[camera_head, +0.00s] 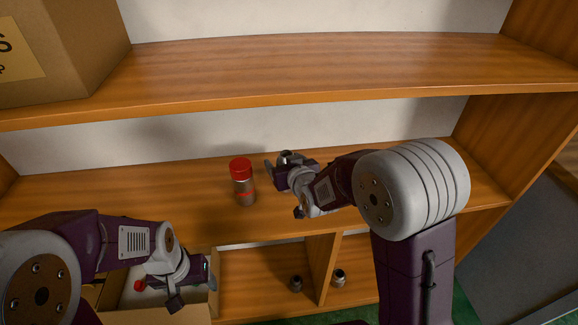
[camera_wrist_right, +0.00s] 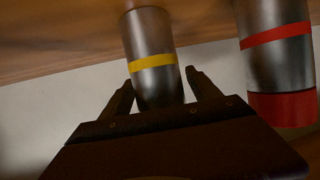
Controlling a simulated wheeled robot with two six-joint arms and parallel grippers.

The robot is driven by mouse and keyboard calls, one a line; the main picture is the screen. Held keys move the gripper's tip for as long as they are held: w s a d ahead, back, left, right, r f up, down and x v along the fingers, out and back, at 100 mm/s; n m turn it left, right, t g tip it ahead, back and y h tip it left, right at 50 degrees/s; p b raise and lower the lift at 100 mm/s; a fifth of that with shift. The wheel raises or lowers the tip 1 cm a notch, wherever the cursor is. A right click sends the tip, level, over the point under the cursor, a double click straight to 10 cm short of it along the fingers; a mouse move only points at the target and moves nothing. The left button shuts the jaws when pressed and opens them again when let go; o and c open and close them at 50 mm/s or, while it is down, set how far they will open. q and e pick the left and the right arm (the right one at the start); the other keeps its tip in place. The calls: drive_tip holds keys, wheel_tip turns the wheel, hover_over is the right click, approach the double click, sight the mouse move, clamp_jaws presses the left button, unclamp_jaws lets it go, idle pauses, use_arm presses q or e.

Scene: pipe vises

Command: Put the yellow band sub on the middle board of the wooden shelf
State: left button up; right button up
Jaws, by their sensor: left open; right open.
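The yellow band sub (camera_wrist_right: 153,60) is a grey metal cylinder with a yellow ring. In the right wrist view, which appears upside down, it stands on the middle board (camera_wrist_right: 60,45) of the wooden shelf. My right gripper (camera_wrist_right: 160,82) is open, with a finger on each side of the sub's end. In the head view, my right gripper (camera_head: 278,161) is over the middle board (camera_head: 120,195), and I cannot make out the sub there. My left gripper (camera_head: 191,286) is open, low at the left, over an open box.
A red-capped sub with a red band (camera_head: 243,183) stands on the middle board left of my right gripper. A cardboard box (camera_head: 70,50) sits on the upper board (camera_head: 300,65). Two small metal pieces (camera_head: 296,282) (camera_head: 339,278) are in the lower compartments. The open box (camera_head: 160,315) holds a red-ended piece (camera_head: 138,285).

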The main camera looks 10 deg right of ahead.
drive_tip(key=b+v, duration=0.3)
drive_tip(key=v, duration=0.8)
drive_tip(key=shift+b, duration=0.3)
drive_tip(key=shift+s+d+r, duration=0.1)
drive_tip(key=shift+s, duration=0.05)
